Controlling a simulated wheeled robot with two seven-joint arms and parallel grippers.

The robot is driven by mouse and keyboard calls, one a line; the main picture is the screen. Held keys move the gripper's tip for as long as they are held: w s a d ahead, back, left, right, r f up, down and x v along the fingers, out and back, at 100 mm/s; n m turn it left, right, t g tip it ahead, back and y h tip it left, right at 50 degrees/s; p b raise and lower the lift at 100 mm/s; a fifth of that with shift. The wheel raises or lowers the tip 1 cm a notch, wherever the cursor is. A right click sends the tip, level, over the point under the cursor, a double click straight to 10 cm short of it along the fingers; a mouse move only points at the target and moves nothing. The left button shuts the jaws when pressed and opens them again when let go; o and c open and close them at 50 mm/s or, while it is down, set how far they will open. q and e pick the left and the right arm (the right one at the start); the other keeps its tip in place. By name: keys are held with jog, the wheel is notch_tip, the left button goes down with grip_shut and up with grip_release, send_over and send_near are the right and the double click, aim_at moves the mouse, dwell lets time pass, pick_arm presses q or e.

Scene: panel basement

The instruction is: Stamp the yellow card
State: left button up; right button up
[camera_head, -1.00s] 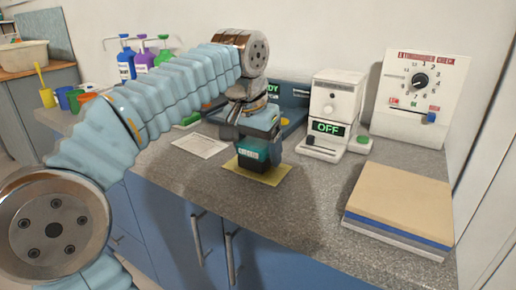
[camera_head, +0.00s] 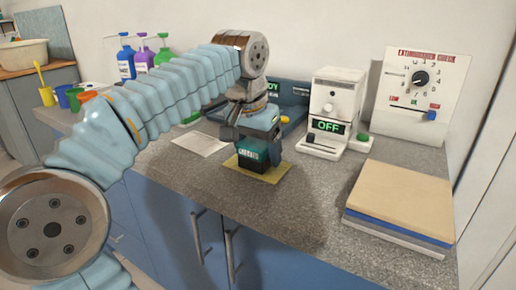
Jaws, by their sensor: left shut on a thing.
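The yellow card (camera_head: 272,176) lies flat on the grey speckled counter near its front edge. My left gripper (camera_head: 256,138) points down over the card and is shut on a dark stamp with a teal label band (camera_head: 250,154). The stamp is upright and its base is at the card, covering the card's middle. I cannot tell whether its underside presses on the card. My right gripper is not in view.
A white paper (camera_head: 200,143) lies left of the card. Behind stand a blue box (camera_head: 292,97), a white device reading OFF (camera_head: 333,105) and a dial panel (camera_head: 421,95). Stacked boards (camera_head: 402,203) lie at the right. Counter between card and boards is clear.

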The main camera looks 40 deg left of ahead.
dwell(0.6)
pick_arm(q)
notch_tip(320, 180, up, 2)
jog(key=p, duration=0.2)
jog(key=shift+r+p, duration=0.25)
jog(key=shift+p, duration=0.1)
jog(key=shift+r, duration=2.2)
